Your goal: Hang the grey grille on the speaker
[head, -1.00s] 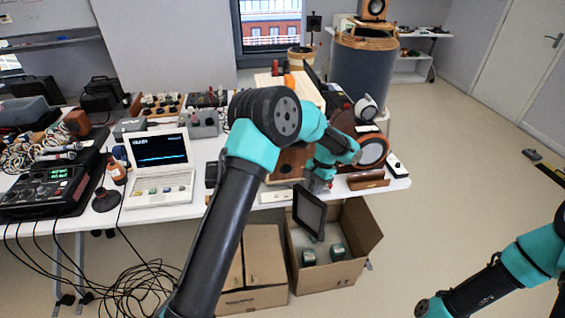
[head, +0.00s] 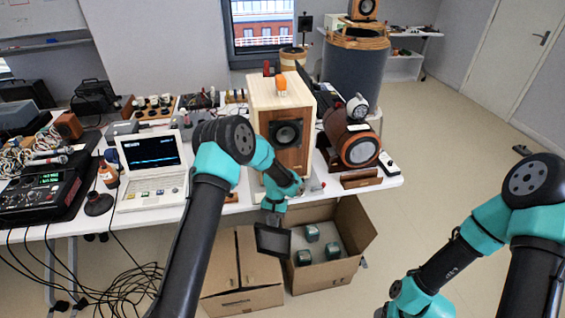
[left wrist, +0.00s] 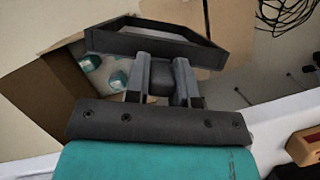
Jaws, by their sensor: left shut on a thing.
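The speaker (head: 296,158) is a wooden box with a pale top and a dark round cone in its front, standing at the table's front edge in the head view. My left gripper (head: 272,216) is shut on the grey grille (head: 272,241), a dark rectangular frame. It holds the grille below and in front of the speaker, apart from it and below the tabletop. In the left wrist view the two fingers (left wrist: 161,82) grip a block on the grille's edge, and the grille (left wrist: 150,44) extends beyond them. My right arm is at the lower right; its gripper is out of view.
An open cardboard box (head: 352,228) with several green-topped items stands on the floor beside the grille. An orange object (head: 281,84) sits on the speaker. A round wooden speaker (head: 350,140) is to its right and a white laptop (head: 152,163) to its left.

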